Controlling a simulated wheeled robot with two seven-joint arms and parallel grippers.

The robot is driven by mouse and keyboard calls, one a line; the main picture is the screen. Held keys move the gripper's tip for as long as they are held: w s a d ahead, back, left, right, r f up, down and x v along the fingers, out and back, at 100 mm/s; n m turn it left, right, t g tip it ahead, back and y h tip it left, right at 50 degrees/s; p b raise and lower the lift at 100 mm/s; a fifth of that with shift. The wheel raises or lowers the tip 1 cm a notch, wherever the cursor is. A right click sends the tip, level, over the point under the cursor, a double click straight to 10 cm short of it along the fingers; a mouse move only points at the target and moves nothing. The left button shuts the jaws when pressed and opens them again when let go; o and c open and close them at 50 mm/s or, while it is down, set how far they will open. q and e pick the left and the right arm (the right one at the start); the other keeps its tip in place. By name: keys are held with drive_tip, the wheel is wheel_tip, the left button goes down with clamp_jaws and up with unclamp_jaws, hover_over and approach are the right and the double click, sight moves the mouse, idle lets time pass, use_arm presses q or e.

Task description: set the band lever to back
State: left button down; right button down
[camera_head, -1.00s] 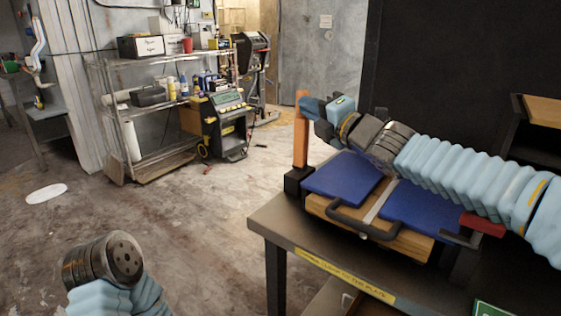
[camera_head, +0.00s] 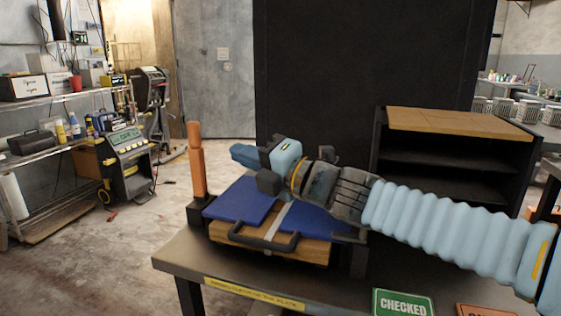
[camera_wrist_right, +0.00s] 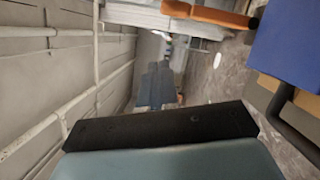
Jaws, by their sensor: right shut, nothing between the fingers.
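The orange lever (camera_head: 196,158) stands upright at the left end of the table, in a black base (camera_head: 201,211). I take it to be the band lever. It also shows at the top of the right wrist view (camera_wrist_right: 218,15). A grey band (camera_head: 279,217) runs over a wooden case with blue pads (camera_head: 240,200). My right gripper (camera_head: 238,153) is shut and empty. It is above the blue pads, just right of the lever's upper part in the picture, with a visible gap. My left gripper is out of view.
The case has a dark handle (camera_head: 262,240) in front. A green "CHECKED" sign (camera_head: 402,303) is at the table's front edge. A black shelf unit (camera_head: 455,165) stands behind on the right. Open floor lies left of the table (camera_head: 150,270).

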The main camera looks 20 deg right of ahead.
drive_tip(key=v, duration=0.7)
drive_tip(key=shift+s+d+r+p, duration=0.15)
drive_tip(key=shift+s+r+p, duration=0.15)
drive_tip(key=shift+r, duration=0.1)
